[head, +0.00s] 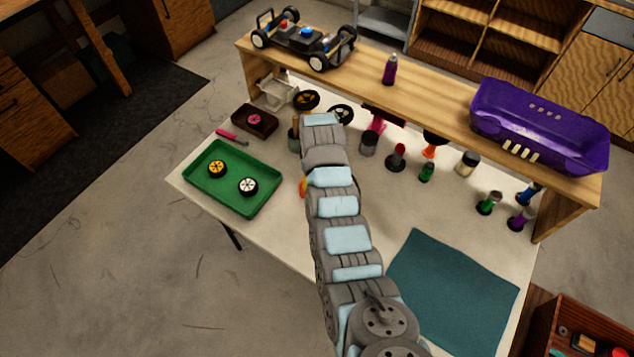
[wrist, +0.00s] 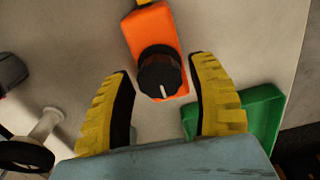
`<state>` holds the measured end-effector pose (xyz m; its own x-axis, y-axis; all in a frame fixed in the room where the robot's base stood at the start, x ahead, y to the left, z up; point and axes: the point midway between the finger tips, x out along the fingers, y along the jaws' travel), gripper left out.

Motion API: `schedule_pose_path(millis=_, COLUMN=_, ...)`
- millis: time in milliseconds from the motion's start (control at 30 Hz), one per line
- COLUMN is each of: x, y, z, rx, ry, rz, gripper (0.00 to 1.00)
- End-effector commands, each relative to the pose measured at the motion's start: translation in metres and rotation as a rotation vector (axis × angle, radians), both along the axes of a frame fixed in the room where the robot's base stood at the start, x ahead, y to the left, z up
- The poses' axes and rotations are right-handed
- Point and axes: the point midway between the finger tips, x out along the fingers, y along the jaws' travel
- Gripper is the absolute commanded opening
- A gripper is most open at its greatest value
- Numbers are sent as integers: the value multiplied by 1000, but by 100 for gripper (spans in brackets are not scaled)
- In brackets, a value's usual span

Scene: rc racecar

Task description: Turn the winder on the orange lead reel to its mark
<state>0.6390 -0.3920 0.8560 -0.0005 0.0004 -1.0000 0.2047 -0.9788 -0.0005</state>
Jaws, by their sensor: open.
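The orange lead reel (wrist: 150,28) lies on the pale table in the wrist view, its upper end running to the frame edge. Its winder, a round black knob (wrist: 158,68), sits at the lower end, with a white line pointing down in the picture. I cannot make out a separate target mark on the reel. My gripper (wrist: 161,66) is open, its yellow ribbed fingers on either side of the knob with visible gaps, holding nothing. In the head view my arm hides the gripper and most of the reel; a small orange-yellow patch shows beside the arm.
A green tray (head: 271,206) with two wheels lies left of my arm. Several bottles and small tools stand to the right, below a wooden shelf (head: 430,82) bearing a car chassis (head: 303,38) and a purple body shell (head: 540,128). A teal mat (head: 455,290) lies front right.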

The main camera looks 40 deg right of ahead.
Motion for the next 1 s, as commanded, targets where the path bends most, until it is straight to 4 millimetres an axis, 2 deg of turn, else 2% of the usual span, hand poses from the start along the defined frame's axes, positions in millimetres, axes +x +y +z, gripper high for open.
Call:
schedule_pose_path(millis=233, x=0, y=0, z=-1, rx=-1, ry=0, rz=-98, gripper=59)
schedule_pose_path(millis=533, x=1, y=-1, z=-1, rx=-2, ry=-1, rz=-363, gripper=59)
schedule_pose_path(millis=833, x=0, y=0, z=1, rx=0, ry=0, rz=-398, gripper=59)
schedule_pose_path(millis=867, x=0, y=0, z=1, rx=0, ry=0, rz=-398, gripper=53)
schedule_pose_path(millis=1000, x=0, y=0, z=1, rx=-1, ry=0, rz=-397, gripper=13)
